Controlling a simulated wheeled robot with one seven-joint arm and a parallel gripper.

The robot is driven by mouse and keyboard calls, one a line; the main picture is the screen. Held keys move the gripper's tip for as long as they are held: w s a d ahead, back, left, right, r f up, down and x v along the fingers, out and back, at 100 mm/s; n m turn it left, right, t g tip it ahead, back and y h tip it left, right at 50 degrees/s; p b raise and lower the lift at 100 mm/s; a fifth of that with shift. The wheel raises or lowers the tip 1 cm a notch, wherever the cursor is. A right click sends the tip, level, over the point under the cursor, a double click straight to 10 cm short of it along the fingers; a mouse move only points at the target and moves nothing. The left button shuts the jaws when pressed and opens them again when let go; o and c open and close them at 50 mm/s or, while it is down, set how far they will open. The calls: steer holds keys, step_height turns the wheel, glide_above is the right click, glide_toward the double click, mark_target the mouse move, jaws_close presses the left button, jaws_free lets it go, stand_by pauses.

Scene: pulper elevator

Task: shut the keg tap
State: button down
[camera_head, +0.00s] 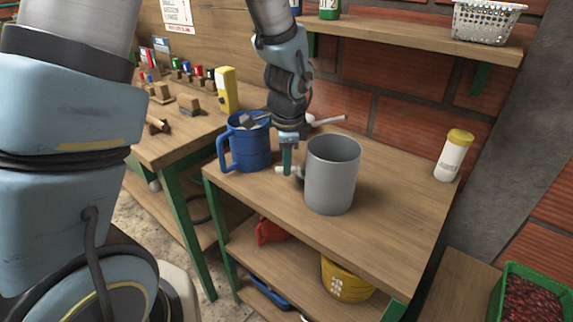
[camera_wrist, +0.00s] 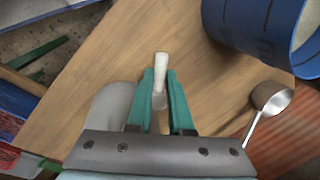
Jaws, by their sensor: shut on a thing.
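The grey cylindrical keg (camera_head: 332,182) stands upright on the wooden table. Its pale tap (camera_head: 280,169) is low on the keg's left side, partly hidden by my fingers. My gripper (camera_head: 287,171) reaches down between the keg and a blue mug. In the wrist view, the teal fingers of my gripper (camera_wrist: 160,80) are closed on either side of a pale tap lever (camera_wrist: 161,60), whose end sticks out past the fingertips. The grey keg (camera_wrist: 108,103) shows beside the left finger. How far the tap is turned cannot be told.
The blue mug (camera_head: 250,150) stands close left of my gripper. A metal scoop (camera_wrist: 272,97) is near the right finger. A white bottle with a yellow cap (camera_head: 454,156) stands at the right. A shelf (camera_head: 420,36) hangs above. The table's front right is clear.

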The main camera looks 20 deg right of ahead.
steer(key=shift+s+n, duration=0.3)
steer(key=shift+n, duration=0.6)
steer(key=c, duration=0.8)
jaws_free()
steer(key=r, duration=0.3)
steer(key=s+r, duration=0.1)
steer(key=r, duration=0.3)
steer(key=s+r+b, duration=0.1)
steer(key=r, duration=0.2)
steer(key=shift+s+a+r, duration=0.1)
steer(key=shift+a+r, duration=0.05)
steer(key=shift+r, duration=0.2)
